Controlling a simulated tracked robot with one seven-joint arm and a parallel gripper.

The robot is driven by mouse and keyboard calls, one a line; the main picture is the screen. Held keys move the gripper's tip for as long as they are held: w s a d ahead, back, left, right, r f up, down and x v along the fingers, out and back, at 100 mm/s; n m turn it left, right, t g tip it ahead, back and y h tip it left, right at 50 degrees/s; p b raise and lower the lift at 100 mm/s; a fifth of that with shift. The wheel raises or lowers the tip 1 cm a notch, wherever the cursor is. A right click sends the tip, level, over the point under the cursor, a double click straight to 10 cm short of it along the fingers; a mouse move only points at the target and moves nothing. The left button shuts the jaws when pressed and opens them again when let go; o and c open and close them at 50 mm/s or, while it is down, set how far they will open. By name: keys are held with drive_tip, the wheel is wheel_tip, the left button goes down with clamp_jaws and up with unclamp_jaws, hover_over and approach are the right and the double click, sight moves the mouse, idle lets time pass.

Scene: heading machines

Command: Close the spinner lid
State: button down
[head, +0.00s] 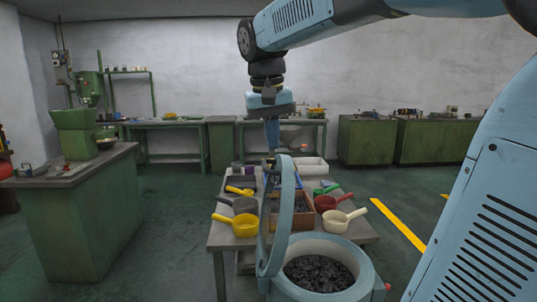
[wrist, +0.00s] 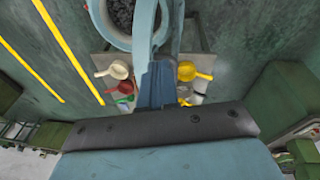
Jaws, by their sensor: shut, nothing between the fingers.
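The spinner (head: 369,277) is a light blue round drum at the bottom of the head view, with dark lumpy material inside. Its light blue lid (head: 287,200) stands open and upright at the drum's left side, seen nearly edge-on. In the wrist view the drum (wrist: 112,38) is at the top, with the lid (wrist: 167,22) beside it. My gripper (head: 273,147) points down above the table, near the top of the lid. Its blue fingers (wrist: 157,72) are shut and empty in the wrist view. I cannot tell whether they touch the lid.
A table (head: 222,235) behind the spinner holds a yellow scoop (head: 243,226), a red scoop (head: 326,203), a cream scoop (head: 337,220) and wooden trays. A green bench (head: 85,215) stands at left. Floor with yellow stripes (head: 400,227) is clear at right.

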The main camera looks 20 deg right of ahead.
drive_tip(key=w+a+r+m+g+h, duration=0.1)
drive_tip(key=w+a+r, duration=0.1)
drive_tip(key=w, duration=0.4)
drive_tip(key=w+a+r+m+g, duration=0.1)
drive_tip(key=w+a+r, duration=0.1)
drive_tip(key=w, duration=0.3)
drive_tip(key=d+f, duration=0.1)
drive_tip(key=f, duration=0.2)
drive_tip(key=s+d+f, duration=0.1)
drive_tip(key=d+f, duration=0.1)
drive_tip(key=f, duration=0.2)
drive_tip(key=d+f, duration=0.2)
drive_tip(key=f, duration=0.1)
drive_tip(key=shift+s+d+f, duration=0.15)
drive_tip(key=shift+s+d, duration=0.05)
drive_tip(key=shift+d, duration=0.05)
drive_tip(key=shift+s+d+f+g, duration=0.1)
drive_tip(key=shift+s+d+g, duration=0.05)
drive_tip(key=shift+d, duration=0.25)
drive_tip(key=shift+s+d+f+g, duration=0.1)
drive_tip(key=shift+d+g, duration=0.05)
drive_tip(key=shift+d, duration=0.25)
drive_tip(key=shift+f, duration=0.1)
